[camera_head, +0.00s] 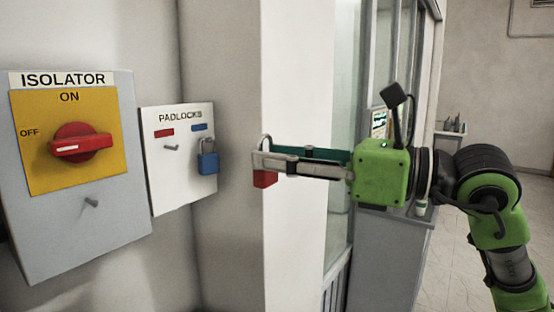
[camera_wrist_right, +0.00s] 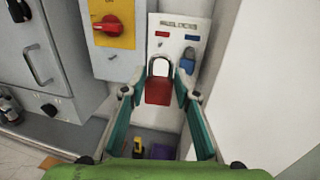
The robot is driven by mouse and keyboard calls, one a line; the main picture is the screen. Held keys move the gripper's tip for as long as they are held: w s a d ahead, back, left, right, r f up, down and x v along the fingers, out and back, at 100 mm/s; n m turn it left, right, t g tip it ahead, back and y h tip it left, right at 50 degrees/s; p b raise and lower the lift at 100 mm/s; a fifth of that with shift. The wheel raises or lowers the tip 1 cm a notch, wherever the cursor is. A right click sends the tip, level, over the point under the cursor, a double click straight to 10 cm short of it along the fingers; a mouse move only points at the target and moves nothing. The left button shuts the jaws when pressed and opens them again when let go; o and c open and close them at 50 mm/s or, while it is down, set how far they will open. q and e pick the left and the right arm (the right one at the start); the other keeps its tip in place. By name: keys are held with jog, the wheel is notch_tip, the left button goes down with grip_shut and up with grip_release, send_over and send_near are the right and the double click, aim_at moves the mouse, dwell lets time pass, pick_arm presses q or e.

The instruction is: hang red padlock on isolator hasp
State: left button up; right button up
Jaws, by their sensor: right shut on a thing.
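My right gripper (camera_head: 258,160) is shut on the red padlock (camera_head: 265,179), which hangs upright in the air right of the padlock board, its shackle above the fingers. In the right wrist view the red padlock (camera_wrist_right: 158,88) sits between the fingertips (camera_wrist_right: 158,94). The isolator box (camera_head: 120,225) is on the left wall, with a yellow plate and a red rotary handle (camera_head: 80,144) lying roughly level. A small grey peg, the hasp (camera_head: 91,203), sticks out below the plate. The gripper is well to the right of it. My left gripper is not in view.
The white padlock board (camera_head: 180,190) has an empty peg (camera_head: 171,148) under a red label and a blue padlock (camera_head: 208,160) hanging under a blue label. A white wall corner (camera_head: 290,230) stands behind my right gripper. The wrist view shows a grey cabinet (camera_wrist_right: 60,70) at left.

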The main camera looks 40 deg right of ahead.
jog(key=a+b+v, duration=0.1)
jog(key=b+v, duration=0.3)
jog(key=v, duration=0.2)
jog(key=shift+s, duration=0.45)
dwell(0.4)
dwell(1.2)
